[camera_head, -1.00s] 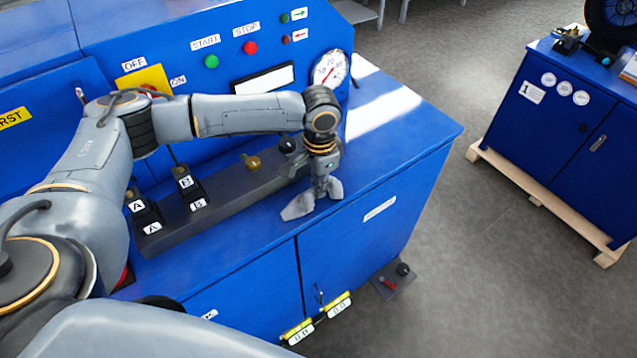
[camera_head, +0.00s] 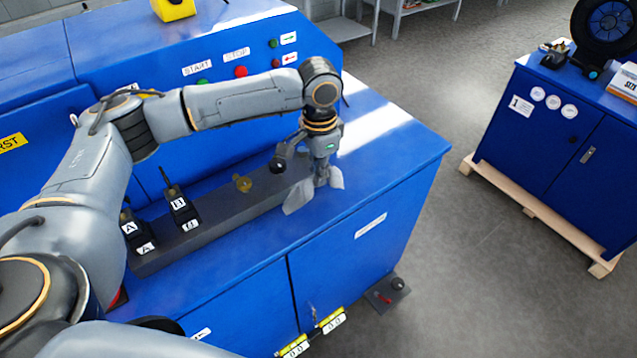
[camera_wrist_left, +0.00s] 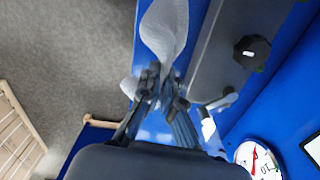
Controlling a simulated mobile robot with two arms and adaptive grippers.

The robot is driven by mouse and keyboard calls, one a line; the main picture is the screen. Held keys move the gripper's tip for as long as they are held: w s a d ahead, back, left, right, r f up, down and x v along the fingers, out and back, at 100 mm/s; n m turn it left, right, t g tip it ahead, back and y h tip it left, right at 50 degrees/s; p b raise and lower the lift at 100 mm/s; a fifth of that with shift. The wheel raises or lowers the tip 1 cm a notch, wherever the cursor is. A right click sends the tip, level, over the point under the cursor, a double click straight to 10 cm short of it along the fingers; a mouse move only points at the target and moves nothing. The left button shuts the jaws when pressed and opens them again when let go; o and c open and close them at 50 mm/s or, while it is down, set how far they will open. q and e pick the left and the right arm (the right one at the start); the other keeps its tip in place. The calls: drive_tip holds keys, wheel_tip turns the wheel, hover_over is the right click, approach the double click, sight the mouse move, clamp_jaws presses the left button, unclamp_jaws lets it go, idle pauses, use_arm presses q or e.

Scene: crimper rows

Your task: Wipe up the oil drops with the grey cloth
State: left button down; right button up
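The grey cloth (camera_head: 299,197) is pinched in my left gripper (camera_head: 321,180). It hangs out on both sides of the fingers, over the right part of the blue bench top (camera_head: 385,165). In the left wrist view the cloth (camera_wrist_left: 165,30) spreads out beyond the closed fingers (camera_wrist_left: 160,88), with a smaller fold at their left. Whether the cloth touches the bench top I cannot tell. No oil drops can be made out; the arm and cloth cover part of the top. My right gripper is not in view.
A dark block with levers (camera_head: 180,238) runs along the bench left of the cloth; its black knob (camera_wrist_left: 252,52) is close by. A round gauge (camera_wrist_left: 258,160) stands behind. Bare bench lies to the right. A second blue cabinet (camera_head: 560,130) stands apart at right.

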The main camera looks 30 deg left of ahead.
use_arm(q)
wheel_tip(320, 180, up, 2)
drive_tip(key=shift+s+r, duration=0.1)
idle(0.5)
idle(0.4)
